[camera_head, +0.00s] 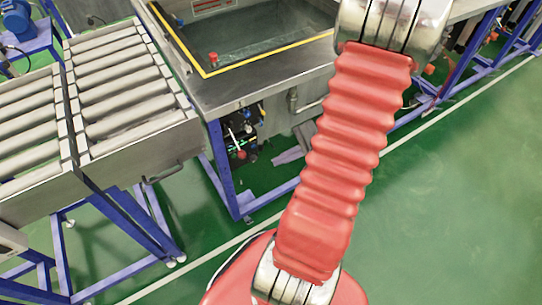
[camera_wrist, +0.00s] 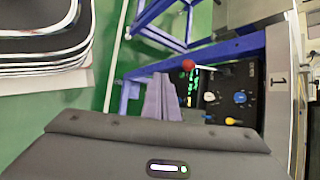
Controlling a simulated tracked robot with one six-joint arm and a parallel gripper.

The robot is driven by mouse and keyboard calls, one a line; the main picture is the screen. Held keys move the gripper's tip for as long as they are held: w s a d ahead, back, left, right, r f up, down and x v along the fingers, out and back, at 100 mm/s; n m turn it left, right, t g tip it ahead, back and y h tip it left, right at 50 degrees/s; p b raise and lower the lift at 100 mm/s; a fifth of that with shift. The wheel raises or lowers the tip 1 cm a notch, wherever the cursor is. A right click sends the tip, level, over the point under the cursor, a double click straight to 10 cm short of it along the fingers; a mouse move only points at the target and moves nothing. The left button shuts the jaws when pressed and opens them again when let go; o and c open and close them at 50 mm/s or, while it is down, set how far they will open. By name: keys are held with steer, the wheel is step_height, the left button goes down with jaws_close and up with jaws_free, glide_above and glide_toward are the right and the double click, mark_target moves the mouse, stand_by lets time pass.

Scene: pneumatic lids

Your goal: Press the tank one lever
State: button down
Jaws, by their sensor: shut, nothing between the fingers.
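The tank one lever with its red ball knob (camera_wrist: 188,65) stands on a dark control panel (camera_wrist: 235,95) in the wrist view, beside a plate marked 1 (camera_wrist: 278,82). In the head view the red knob (camera_head: 240,155) shows small under the tank's front edge. My gripper (camera_wrist: 161,78) shows as two grey-purple fingers shut together and empty. Its tips are left of the lever in the wrist view, apart from the knob in the picture; the depth gap is unclear. In the head view the fingers (camera_head: 283,157) are right of the knob, partly hidden by my red arm.
White, blue (camera_wrist: 240,97) and yellow (camera_wrist: 230,121) knobs sit close to the lever. Blue frame legs (camera_head: 222,165) stand beside the panel. A metal tank with a yellow rim (camera_head: 270,58) is above. A roller conveyor (camera_head: 130,80) stands left. Green floor is free at right.

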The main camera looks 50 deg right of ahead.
steer(key=shift+s+d+r, duration=0.15)
steer(key=shift+s+d, duration=0.05)
steer(key=shift+s, duration=0.55)
steer(key=shift+s+d+r, duration=0.15)
steer(key=shift+s+d, duration=0.1)
steer(key=shift+s, duration=0.45)
steer(key=shift+s+d+r, duration=0.15)
steer(key=shift+s+d, duration=0.05)
steer(key=shift+s, duration=0.55)
steer(key=w+a+r+n+g+h, duration=0.1)
steer(key=w+a+r+n+h, duration=0.1)
steer(key=a+r+n, duration=0.7)
steer(key=w+a+r+n+h, duration=0.3)
steer(key=a+r+n, duration=0.7)
steer(key=a+r, duration=0.5)
steer(key=w+a, duration=0.1)
steer(key=a, duration=0.4)
steer(key=shift+w+r+g, duration=0.3)
steer(key=shift+r+g, duration=0.05)
steer(key=shift+g, duration=0.05)
stand_by(1.2)
